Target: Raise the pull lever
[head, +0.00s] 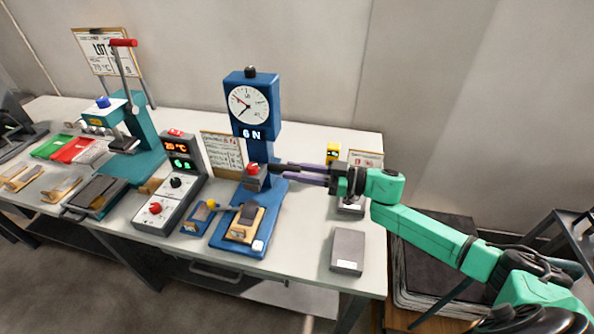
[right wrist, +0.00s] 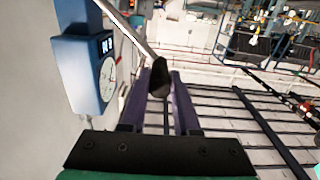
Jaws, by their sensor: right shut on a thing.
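The blue pull tester (head: 252,105) stands mid-table, with a round dial and a display reading 6 N. In the right wrist view its gauge head (right wrist: 90,72) is at the left. The pull lever shows there as a pale metal rod (right wrist: 130,32) ending in a dark grip (right wrist: 160,82). My right gripper (head: 280,173) reaches in from the right beside the tester's column. Its purple fingers are shut on the lever's dark grip, which sits between the fingertips. In the head view the fingers largely hide the lever. My left gripper is not in view.
A red-capped part (head: 252,170) sits on the column close to my fingertips. A control box (head: 170,185) and a teal press (head: 130,130) stand to the left. A grey block (head: 347,251) lies front right. A yellow item (head: 333,152) stands behind my gripper.

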